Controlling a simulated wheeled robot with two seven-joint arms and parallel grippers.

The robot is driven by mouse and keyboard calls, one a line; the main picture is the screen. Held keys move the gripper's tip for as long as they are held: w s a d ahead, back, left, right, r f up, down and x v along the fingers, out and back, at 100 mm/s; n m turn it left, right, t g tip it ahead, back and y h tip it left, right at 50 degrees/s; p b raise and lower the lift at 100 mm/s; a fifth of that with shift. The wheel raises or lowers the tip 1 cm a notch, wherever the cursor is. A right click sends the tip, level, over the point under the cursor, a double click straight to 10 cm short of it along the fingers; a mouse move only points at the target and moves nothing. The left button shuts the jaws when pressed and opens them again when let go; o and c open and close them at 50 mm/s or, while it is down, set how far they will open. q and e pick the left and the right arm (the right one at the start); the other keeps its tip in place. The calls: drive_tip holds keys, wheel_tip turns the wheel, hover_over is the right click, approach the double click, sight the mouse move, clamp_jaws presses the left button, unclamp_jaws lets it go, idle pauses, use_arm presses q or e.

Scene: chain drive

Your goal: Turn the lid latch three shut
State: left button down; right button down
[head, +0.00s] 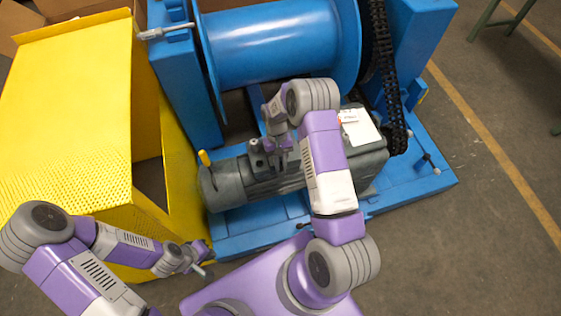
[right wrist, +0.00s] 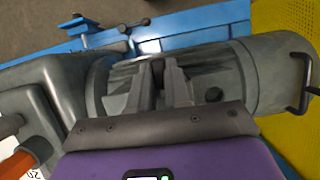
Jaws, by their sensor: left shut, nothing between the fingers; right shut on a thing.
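The grey motor (head: 231,184) lies on the blue base, and its ribbed body also shows in the right wrist view (right wrist: 262,72). My right gripper (head: 283,160) reaches down onto the top of the motor. In the right wrist view its two fingers (right wrist: 160,88) stand close together, shut on a small part at the motor's top. The fingers hide most of that part, and I cannot tell which latch it is. Small dark knobs (head: 256,146) stand beside the gripper. My left gripper (head: 203,268) is shut and empty, low in front of the yellow guard, apart from the motor.
The yellow guard (head: 65,110) stands open at the left. A blue drum (head: 285,45) and a black chain (head: 383,60) are behind the motor. A yellow-tipped lever (head: 204,158) rises at the motor's left end. The floor at the right (head: 470,220) is clear.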

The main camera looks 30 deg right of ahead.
drive_tip(key=shift+s+f+n, duration=0.15)
drive_tip(key=shift+f+n, duration=0.05)
drive_tip(key=shift+n, duration=0.2)
drive_tip(key=c, duration=1.1)
unclamp_jaws()
drive_tip(key=shift+r, duration=0.1)
drive_tip(key=p+v, duration=0.2)
drive_tip(key=v, duration=0.5)
drive_tip(key=shift+w+r, duration=0.2)
drive_tip(key=shift+w, duration=0.05)
drive_tip(key=shift+s, duration=0.1)
